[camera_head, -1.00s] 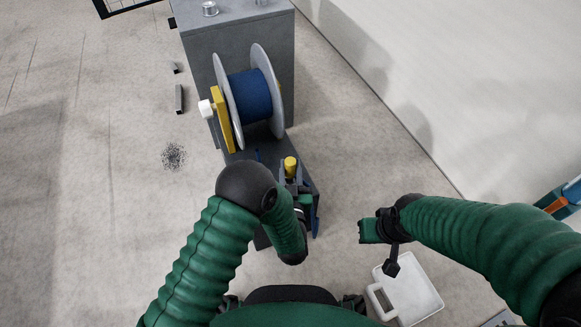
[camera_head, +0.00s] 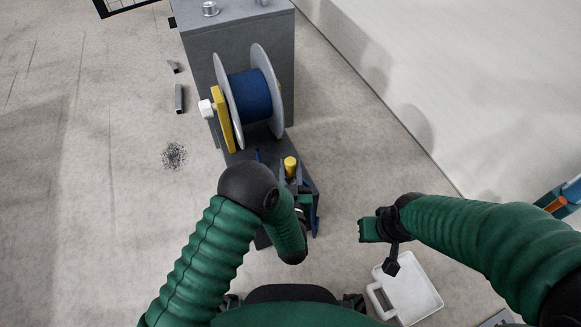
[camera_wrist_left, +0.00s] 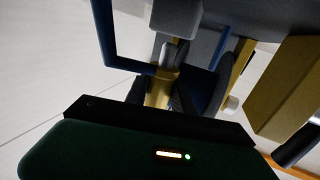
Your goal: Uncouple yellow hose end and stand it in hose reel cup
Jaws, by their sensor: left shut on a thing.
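The yellow hose end (camera_head: 290,166) shows as a short yellow cylinder at the front of the grey stand; it also shows in the left wrist view (camera_wrist_left: 160,92). My left gripper (camera_head: 292,181) is shut on it, one dark finger on each side. Its lower part is hidden by my gripper and arm, so I cannot tell whether it is still coupled. The hose reel (camera_head: 250,95), a blue drum between grey discs, stands just beyond. I cannot make out the reel cup for certain. My right gripper (camera_head: 368,229) is apart, to the right of the stand; its jaws are unclear.
A grey cabinet (camera_head: 200,62) stands behind the reel. A white case with a handle (camera_head: 412,292) lies on the floor below my right gripper. Small grey blocks (camera_head: 179,98) lie left of the cabinet. A pale wall or ledge (camera_head: 470,90) runs along the right.

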